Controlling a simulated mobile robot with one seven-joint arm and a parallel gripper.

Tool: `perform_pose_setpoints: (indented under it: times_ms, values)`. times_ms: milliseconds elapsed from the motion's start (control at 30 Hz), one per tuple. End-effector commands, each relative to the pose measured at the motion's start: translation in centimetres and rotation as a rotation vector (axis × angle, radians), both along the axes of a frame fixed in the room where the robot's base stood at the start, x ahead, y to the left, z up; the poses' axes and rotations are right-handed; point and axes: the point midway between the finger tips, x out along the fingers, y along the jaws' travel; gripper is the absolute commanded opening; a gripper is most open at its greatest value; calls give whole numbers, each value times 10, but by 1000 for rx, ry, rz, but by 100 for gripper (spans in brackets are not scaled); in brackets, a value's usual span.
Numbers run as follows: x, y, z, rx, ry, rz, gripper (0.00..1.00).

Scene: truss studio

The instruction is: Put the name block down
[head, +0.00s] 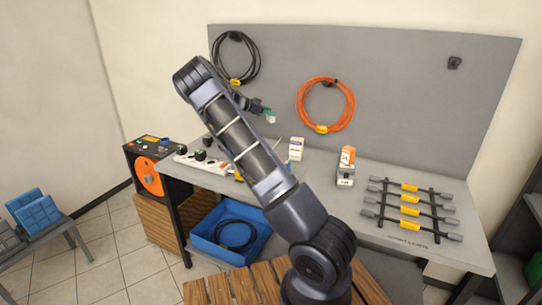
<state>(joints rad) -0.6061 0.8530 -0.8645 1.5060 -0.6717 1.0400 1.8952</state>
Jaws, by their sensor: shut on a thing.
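My gripper (262,109) is raised in front of the grey wall panel, above the back left of the bench. It is shut on a small pale green and white piece (270,117), which I take for the name block. The piece is tiny in this view, and any lettering on it cannot be read. It is held clear of the grey bench top (320,190). My arm crosses the middle of the view and hides part of the bench.
A white box (297,148) and an orange-and-white box (347,155) stand on the bench. A power strip (200,163) lies at the left, a rack of leads (409,209) at the right. Black (236,58) and orange (325,105) cable coils hang behind. A blue crate (205,240) sits below.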

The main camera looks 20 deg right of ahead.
Motion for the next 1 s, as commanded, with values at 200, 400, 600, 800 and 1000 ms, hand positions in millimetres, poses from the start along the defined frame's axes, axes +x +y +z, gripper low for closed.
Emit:
perform_pose_setpoints:
  times_ms: [200, 400, 600, 800, 1000]
  values:
    - [-1, -2, -21, -1, 5, -14, 28]
    - [-1, -1, -65, -1, 6, -13, 28]
    - [-1, -2, -108, -1, 6, -12, 28]
    - [-1, -2, -142, 0, 3, -12, 28]
    - [0, -1, -155, 0, 2, -11, 28]
